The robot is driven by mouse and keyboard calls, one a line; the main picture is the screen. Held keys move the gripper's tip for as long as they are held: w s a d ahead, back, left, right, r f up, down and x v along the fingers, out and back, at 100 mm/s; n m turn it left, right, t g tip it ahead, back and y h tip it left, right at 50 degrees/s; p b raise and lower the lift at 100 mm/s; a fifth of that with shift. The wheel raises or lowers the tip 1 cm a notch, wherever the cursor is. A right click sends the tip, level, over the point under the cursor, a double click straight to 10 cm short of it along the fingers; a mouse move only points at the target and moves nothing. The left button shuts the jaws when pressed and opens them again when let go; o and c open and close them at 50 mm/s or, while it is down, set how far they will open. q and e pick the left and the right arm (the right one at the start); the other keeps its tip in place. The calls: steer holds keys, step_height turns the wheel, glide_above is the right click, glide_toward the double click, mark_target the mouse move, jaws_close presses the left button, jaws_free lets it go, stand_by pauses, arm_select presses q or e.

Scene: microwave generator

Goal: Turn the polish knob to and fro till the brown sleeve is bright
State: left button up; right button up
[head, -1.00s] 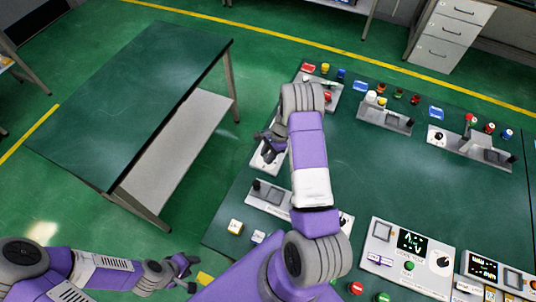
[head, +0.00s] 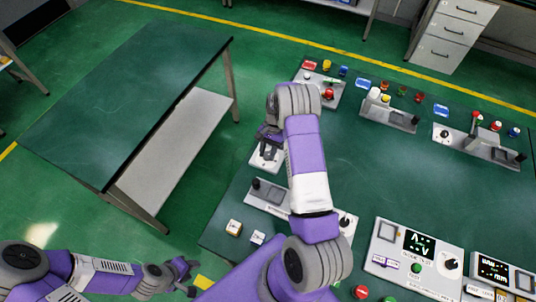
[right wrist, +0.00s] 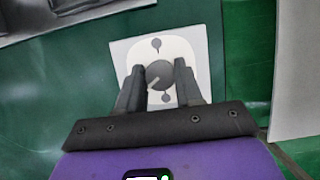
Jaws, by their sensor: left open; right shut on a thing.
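The polish knob (right wrist: 160,75) is a round grey knob with a pale pointer line, on a white plate (right wrist: 196,45) with one dark mark above it and one below. In the right wrist view its pointer slants to the lower left. My right gripper (right wrist: 160,84) is shut on the knob, one finger on each side. In the head view the right gripper (head: 268,140) is over the small white plate (head: 258,163) at the bench's left edge; the knob is hidden there. My left gripper (head: 187,276) is open and empty, low over the floor. I cannot make out the brown sleeve.
The green bench (head: 400,180) carries several grey fixtures, coloured pegs at the back and control panels (head: 418,246) at the front right. A grey fixture (head: 266,192) stands close to my right gripper. A separate green table (head: 120,90) at left is bare.

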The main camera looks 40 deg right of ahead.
steer(key=n+g+b, duration=0.1)
steer(key=n, duration=0.2)
steer(key=shift+w+n+h, duration=0.1)
steer(key=shift+n+h, duration=0.2)
steer(key=shift+h, duration=0.1)
steer(key=shift+a+n+g+h+b, duration=0.1)
steer(key=shift+n+g+h+b, duration=0.35)
steer(key=shift+n, duration=0.75)
steer(key=o, duration=1)
steer(key=shift+o, duration=0.2)
steer(key=shift+r, duration=0.1)
steer(key=v, duration=0.7)
steer(key=shift+r, duration=0.2)
steer(key=shift+w, duration=0.1)
